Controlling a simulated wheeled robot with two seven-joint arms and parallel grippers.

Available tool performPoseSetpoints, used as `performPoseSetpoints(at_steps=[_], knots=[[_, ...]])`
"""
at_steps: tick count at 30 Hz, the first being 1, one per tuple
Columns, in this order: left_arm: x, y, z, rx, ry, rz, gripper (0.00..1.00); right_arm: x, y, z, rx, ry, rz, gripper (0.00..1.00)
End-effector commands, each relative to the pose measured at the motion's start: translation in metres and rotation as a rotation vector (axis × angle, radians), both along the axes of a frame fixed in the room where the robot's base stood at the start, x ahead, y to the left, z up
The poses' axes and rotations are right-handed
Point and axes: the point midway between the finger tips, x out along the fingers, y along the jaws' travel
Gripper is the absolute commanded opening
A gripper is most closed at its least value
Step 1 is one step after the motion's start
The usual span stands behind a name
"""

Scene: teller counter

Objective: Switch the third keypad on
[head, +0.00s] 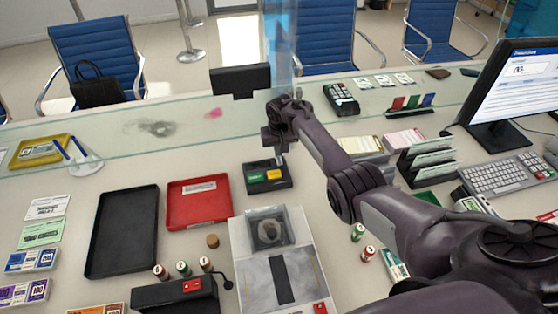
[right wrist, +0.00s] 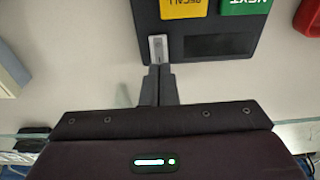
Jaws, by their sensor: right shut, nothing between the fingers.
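A black keypad (head: 284,184) with a green and a yellow button sits on the counter near the middle. In the right wrist view the keypad (right wrist: 240,62) shows yellow RECALL and green NEXT buttons, a dark strip and a small pale grey switch (right wrist: 157,47). My right gripper (head: 281,157) points down over the keypad's far edge, shut and empty. In the right wrist view its fingertips (right wrist: 159,69) are at the end of the switch; I cannot tell whether they touch it. The switch's setting is unclear. My left gripper is not in view.
A glass screen (head: 200,112) runs behind the keypad. A red tray (head: 198,212) and a black tray (head: 122,230) lie to the left. A device with a clear cover (head: 268,232) stands in front. A card terminal (head: 341,97) is at the back right.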

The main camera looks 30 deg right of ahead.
Motion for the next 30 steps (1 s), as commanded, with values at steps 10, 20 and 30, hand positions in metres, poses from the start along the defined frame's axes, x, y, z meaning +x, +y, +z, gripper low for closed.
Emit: performPoseSetpoints(at_steps=[10,20,30], knots=[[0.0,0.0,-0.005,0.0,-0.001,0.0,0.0,0.0,0.0,-0.006,0.0,0.0,0.0,0.0],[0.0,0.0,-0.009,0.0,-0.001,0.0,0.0,0.0,0.0,-0.011,0.0,0.0,0.0,0.0],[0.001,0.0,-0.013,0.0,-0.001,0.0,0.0,0.0,0.0,-0.016,0.0,0.001,0.0,0.0]])
